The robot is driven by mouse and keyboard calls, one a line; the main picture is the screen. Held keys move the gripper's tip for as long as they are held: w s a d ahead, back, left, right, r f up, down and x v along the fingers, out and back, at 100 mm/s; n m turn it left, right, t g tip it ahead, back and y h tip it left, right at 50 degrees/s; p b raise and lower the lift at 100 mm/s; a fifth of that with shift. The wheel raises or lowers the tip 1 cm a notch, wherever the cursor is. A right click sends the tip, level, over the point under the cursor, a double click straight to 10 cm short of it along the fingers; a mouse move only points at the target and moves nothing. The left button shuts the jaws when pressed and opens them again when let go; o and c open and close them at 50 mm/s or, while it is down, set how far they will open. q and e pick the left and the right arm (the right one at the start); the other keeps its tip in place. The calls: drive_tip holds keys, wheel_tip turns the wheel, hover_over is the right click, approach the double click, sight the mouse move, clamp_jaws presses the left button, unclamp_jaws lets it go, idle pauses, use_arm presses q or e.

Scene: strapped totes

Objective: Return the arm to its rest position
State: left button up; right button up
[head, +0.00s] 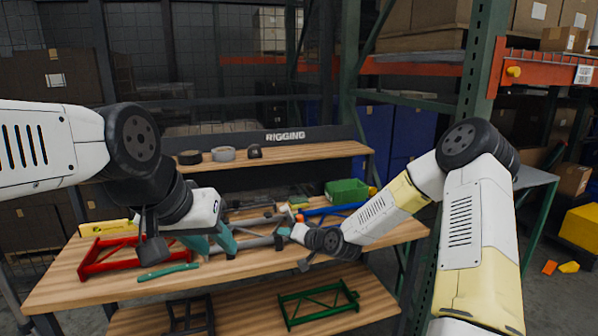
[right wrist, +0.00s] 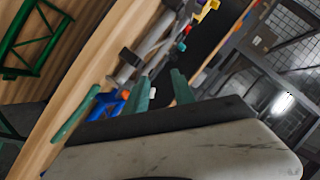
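My left gripper (head: 211,241) hangs over the front middle of the wooden workbench (head: 75,287), its two teal fingers apart with nothing seen between them. My right gripper (head: 282,237) is over the bench to its right; in the head view its fingers are small and partly hidden by its own wrist. In the right wrist view the fingers (right wrist: 160,90) stand apart with no object visibly held. Grey bar-like tools (head: 252,243) lie on the bench between and behind the grippers. Whether either gripper touches them I cannot tell.
A red frame (head: 97,262), green-handled tool (head: 168,272) and yellow box (head: 108,228) lie at the bench's left. A green bin (head: 346,192) and blue tool (head: 333,210) are at the right. A green frame (head: 318,303) is on the lower shelf. A green rack post (head: 484,65) stands behind my right arm.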

drive_tip(key=s+d+r+n+g+h, duration=0.3)
drive_tip(key=s+d+r+h, duration=0.3)
drive_tip(key=s+d+r, duration=0.95)
drive_tip(key=s+r, duration=0.2)
drive_tip(key=s, duration=0.7)
drive_tip(key=s+d+r+m+g, duration=0.1)
drive_tip(key=s+r, duration=0.3)
drive_tip(key=s, duration=0.6)
drive_tip(key=shift+s+d+r+g, duration=0.25)
drive_tip(key=shift+s+d+g, duration=0.05)
drive_tip(key=shift+s+d, duration=0.1)
